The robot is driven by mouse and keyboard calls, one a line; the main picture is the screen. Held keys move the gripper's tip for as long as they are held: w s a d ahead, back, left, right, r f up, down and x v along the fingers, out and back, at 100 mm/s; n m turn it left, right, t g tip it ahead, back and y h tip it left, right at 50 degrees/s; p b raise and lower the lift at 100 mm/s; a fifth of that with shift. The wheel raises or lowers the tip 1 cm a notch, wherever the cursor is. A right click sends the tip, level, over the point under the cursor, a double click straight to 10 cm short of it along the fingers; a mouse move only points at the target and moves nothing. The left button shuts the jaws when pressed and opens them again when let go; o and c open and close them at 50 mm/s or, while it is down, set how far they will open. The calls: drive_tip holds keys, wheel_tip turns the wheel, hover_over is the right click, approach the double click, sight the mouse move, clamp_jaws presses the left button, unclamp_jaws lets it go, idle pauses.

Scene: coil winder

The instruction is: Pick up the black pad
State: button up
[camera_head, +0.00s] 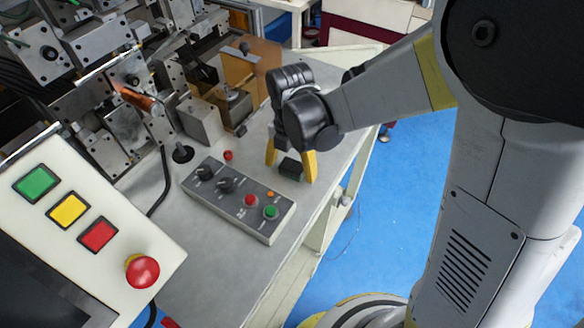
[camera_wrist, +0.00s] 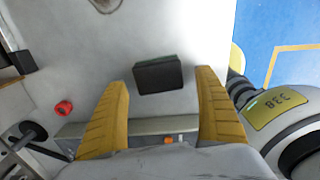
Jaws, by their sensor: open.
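The black pad (camera_head: 290,167) is a small dark block lying on the grey metal table top (camera_head: 205,262), near its right edge. In the wrist view the black pad (camera_wrist: 158,75) lies just beyond the fingertips, roughly midway between them. My gripper (camera_head: 291,165) has two yellow fingers pointing down at the table, one on each side of the pad. In the wrist view my gripper (camera_wrist: 162,80) is open with nothing between its fingers. I cannot tell the exact height of the fingertips over the table.
A grey control box (camera_head: 238,200) with knobs and buttons lies close in front of the pad. A small red part (camera_head: 228,155) sits left of the gripper. The coil winder machinery (camera_head: 130,95) fills the left. The blue floor (camera_head: 405,180) lies beyond the table's right edge.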

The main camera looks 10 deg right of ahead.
sight(291, 168)
drive_tip(key=shift+f, duration=0.85)
drive_tip(key=shift+r, duration=0.1)
drive_tip(key=c, duration=1.2)
drive_tip(key=shift+r, duration=0.1)
drive_tip(key=shift+c, duration=0.2)
wheel_tip(291, 168, up, 4)
drive_tip(key=shift+r+p, duration=0.25)
drive_tip(key=shift+p, duration=0.75)
drive_tip(key=s+d+r+p, duration=0.3)
drive_tip(key=s+d+r, duration=0.3)
drive_tip(key=d, duration=0.3)
drive_tip(key=shift+s+d+r, duration=0.2)
drive_tip(key=shift+d, duration=0.2)
